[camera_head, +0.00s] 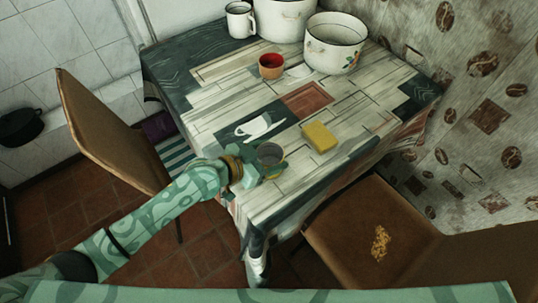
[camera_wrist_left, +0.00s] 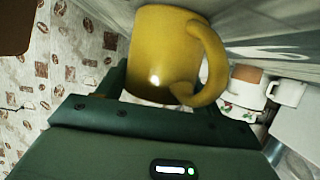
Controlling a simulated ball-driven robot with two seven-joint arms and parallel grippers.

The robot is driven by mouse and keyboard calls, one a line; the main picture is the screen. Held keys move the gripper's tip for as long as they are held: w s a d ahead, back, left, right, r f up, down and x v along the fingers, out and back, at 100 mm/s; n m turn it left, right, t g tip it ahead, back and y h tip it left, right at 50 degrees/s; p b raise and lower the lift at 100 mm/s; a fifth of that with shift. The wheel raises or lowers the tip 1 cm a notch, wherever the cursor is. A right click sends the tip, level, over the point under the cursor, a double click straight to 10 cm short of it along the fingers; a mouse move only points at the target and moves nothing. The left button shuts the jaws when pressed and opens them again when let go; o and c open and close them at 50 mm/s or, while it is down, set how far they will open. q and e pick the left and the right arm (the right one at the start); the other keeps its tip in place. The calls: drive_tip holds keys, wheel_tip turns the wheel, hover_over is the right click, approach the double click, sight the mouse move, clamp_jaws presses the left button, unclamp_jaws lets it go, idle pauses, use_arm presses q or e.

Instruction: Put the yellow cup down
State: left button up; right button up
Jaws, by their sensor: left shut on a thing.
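The yellow cup (camera_wrist_left: 160,55) fills the upper middle of the left wrist view, its handle to the right. My right gripper is in neither view.
A red-lined cup (camera_head: 270,66), white mug (camera_head: 240,20) and enamel pots (camera_head: 335,45) stand farther back. Chairs (camera_head: 108,130) flank the table.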

use_arm(q)
drive_tip(key=o, duration=0.8)
drive_tip(key=shift+f, duration=0.1)
drive_tip(key=shift+c, duration=0.2)
drive_tip(key=o, duration=0.4)
drive_tip(key=shift+c, duration=0.2)
drive_tip(key=shift+r, duration=0.3)
drive_tip(key=p+v, duration=0.2)
drive_tip(key=v, duration=1)
drive_tip(key=shift+f, duration=0.25)
drive_tip(key=shift+s, duration=0.15)
